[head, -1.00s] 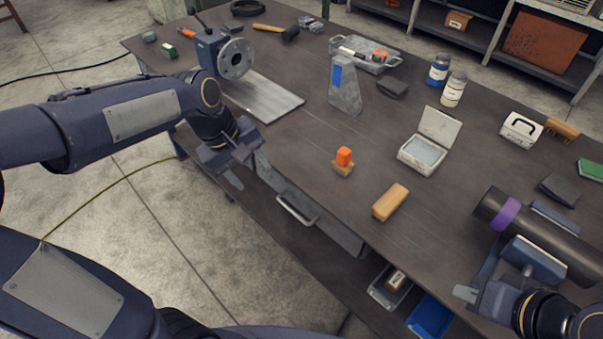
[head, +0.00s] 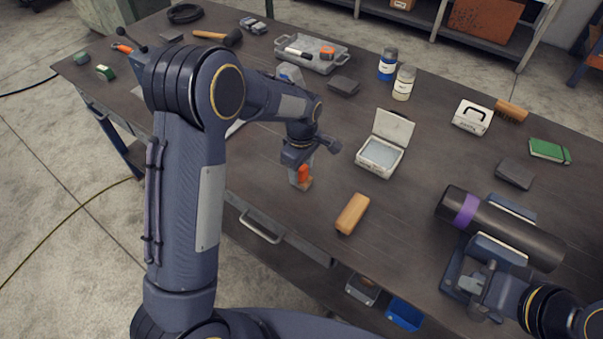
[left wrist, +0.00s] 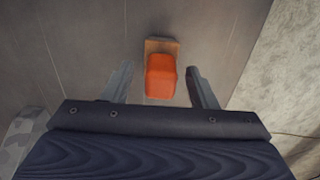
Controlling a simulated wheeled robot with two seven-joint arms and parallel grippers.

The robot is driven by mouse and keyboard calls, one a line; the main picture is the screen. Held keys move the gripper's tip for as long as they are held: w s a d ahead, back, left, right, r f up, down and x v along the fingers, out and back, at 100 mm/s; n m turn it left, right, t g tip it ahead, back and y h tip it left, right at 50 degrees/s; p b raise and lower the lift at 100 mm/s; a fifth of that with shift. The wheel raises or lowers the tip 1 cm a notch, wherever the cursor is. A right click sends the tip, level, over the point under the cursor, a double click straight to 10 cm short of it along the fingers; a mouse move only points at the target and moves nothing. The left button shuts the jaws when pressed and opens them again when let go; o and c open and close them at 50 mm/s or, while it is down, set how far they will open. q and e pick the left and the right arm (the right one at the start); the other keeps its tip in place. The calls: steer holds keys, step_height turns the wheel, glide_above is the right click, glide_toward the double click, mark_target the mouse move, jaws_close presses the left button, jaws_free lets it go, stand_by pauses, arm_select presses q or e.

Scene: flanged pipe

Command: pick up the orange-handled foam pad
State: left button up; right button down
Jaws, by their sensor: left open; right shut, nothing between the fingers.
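The foam pad has an orange handle (head: 303,173) on a tan base and stands on the table near its front edge. Its handle shows clearly in the left wrist view (left wrist: 160,78), with the tan base just beyond. My left gripper (head: 301,166) is pointed down at the pad, open. In the left wrist view its two fingers (left wrist: 160,68) stand on either side of the handle, with a gap on each side. In the head view the gripper hides part of the handle. My right gripper (head: 469,287) is shut and empty, near the dark pipe at the right.
A wooden block (head: 352,213) lies right of the pad. An open white case (head: 383,153) stands behind it. A dark pipe with a purple band (head: 500,229) rests on supports at right. Two jars (head: 404,83) and a grey tray (head: 311,54) are further back.

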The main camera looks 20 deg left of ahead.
arm_select(q)
steer(key=shift+f, duration=0.6)
steer(key=c, duration=1.1)
steer(key=shift+r, duration=0.1)
steer(key=shift+r, duration=0.5)
steer(key=w+d+r, duration=0.3)
steer(key=r, duration=0.1)
steer(key=w+d+r+b, duration=0.1)
steer(key=w+d+r, duration=0.2)
steer(key=d+r, duration=0.1)
steer(key=w+d+r, duration=0.3)
steer(key=shift+d+r+b, duration=0.3)
steer(key=shift+r+b, duration=0.1)
